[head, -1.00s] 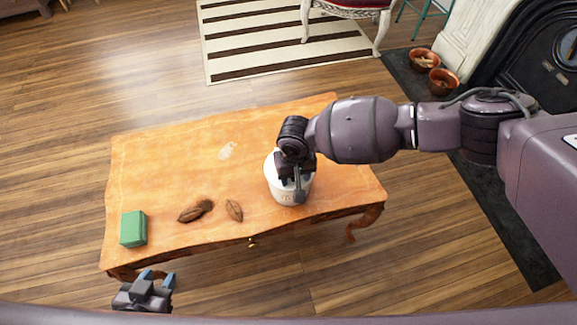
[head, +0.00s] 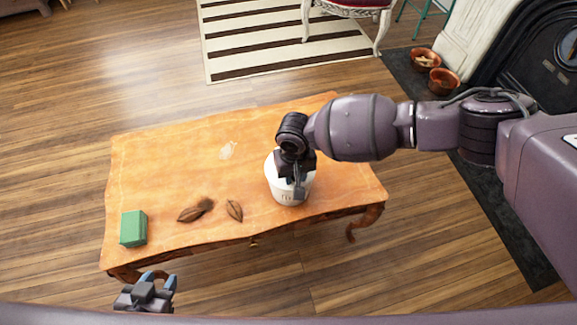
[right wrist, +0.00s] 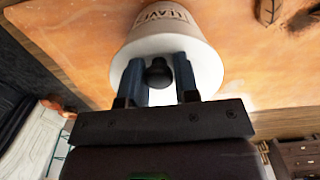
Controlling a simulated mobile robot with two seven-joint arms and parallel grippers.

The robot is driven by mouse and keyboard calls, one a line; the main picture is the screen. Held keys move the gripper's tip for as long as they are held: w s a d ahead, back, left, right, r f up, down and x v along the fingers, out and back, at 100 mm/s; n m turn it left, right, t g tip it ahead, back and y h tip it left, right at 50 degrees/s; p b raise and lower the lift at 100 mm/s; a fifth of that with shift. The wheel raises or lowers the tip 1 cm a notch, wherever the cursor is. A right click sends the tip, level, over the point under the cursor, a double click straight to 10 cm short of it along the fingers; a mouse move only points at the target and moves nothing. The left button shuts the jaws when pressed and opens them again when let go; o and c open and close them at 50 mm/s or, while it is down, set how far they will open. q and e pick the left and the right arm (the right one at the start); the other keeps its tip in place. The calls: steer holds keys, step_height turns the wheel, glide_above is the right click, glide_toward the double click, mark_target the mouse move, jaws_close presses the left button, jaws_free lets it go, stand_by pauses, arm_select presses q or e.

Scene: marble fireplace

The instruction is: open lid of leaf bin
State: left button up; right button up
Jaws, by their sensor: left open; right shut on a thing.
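The white leaf bin (head: 284,196) stands upright on the wooden table, right of its middle, partly covered by my right arm. It also shows in the right wrist view (right wrist: 172,30), with dark lettering on its side. Its pale lid (right wrist: 205,64) has a dark round knob (right wrist: 157,73). My right gripper (head: 299,184) is over the bin, its two fingers shut on the knob from both sides. The lid looks seated on the bin; no gap shows. My left gripper (head: 158,276) is open and empty, off the table's front left corner.
The wooden table (head: 180,160) also holds a green box (head: 133,229), brown leaves (head: 234,210), more brown leaves (head: 192,212) and a pale patch or leaf (head: 228,150). The table's back left is mostly clear. Copper bowls (head: 443,81) stand on the floor near the fireplace.

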steer(key=shift+w+r+g, duration=0.2)
steer(key=shift+r+g, duration=0.1)
steer(key=shift+r, duration=0.3)
steer(key=shift+w+a+r+g, duration=0.1)
steer(key=shift+w+r+g, duration=0.2)
steer(key=shift+r, duration=0.35)
steer(key=shift+w+a+r+g, duration=0.1)
steer(key=shift+w+r+g, duration=0.15)
steer(key=shift+r, duration=0.35)
steer(key=shift+w+r+g, duration=0.25)
steer(key=shift+w+a+r+h, duration=0.1)
steer(key=shift+w+r+h, duration=0.1)
steer(key=shift+r+h, duration=0.15)
steer(key=shift+w+r, duration=0.1)
